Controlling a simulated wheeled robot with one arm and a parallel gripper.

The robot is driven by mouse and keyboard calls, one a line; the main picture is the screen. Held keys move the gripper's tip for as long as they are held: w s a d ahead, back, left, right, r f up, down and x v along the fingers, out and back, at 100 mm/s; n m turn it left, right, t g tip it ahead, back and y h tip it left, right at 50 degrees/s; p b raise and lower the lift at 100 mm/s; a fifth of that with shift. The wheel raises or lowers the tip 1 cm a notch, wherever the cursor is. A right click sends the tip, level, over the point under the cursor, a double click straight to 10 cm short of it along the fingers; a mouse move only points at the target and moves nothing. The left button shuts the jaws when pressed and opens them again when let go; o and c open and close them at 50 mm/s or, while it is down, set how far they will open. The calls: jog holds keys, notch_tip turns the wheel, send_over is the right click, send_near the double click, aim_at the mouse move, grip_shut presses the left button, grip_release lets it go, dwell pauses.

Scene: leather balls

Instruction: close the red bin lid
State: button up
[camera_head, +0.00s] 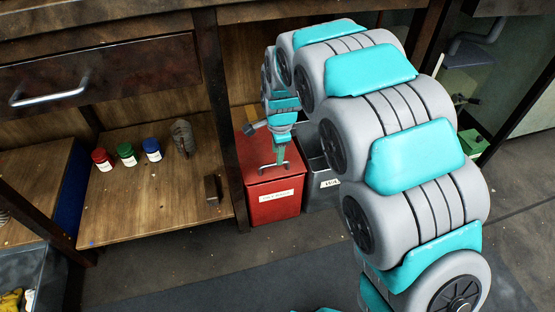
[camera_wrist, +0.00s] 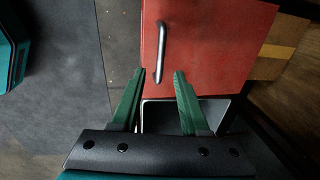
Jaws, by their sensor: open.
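The red bin (camera_head: 273,209) stands on the floor under the bench, with a white label on its front. Its red lid (camera_head: 287,178) lies over the top and looks flat and shut, or nearly so. A metal handle (camera_head: 263,168) is near the lid's front edge. My gripper (camera_head: 280,158) is above the lid, close to the handle. In the wrist view my gripper (camera_wrist: 160,74) is open and empty, with the near end of the handle (camera_wrist: 161,48) appearing between the fingertips. The lid (camera_wrist: 215,45) fills the upper middle there. I cannot tell whether the fingers touch it.
A grey bin (camera_head: 322,196) stands right beside the red one; its open top (camera_wrist: 165,113) lies beneath my fingers in the wrist view. On the shelf at left are red (camera_head: 102,160), green (camera_head: 127,155) and blue (camera_head: 152,150) jars. The floor in front is clear.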

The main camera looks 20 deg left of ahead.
jog(key=f, duration=0.4)
jog(key=shift+w+a, duration=0.15)
jog(key=shift+w, duration=0.1)
jog(key=shift+c, duration=0.3)
grip_shut()
dwell(0.8)
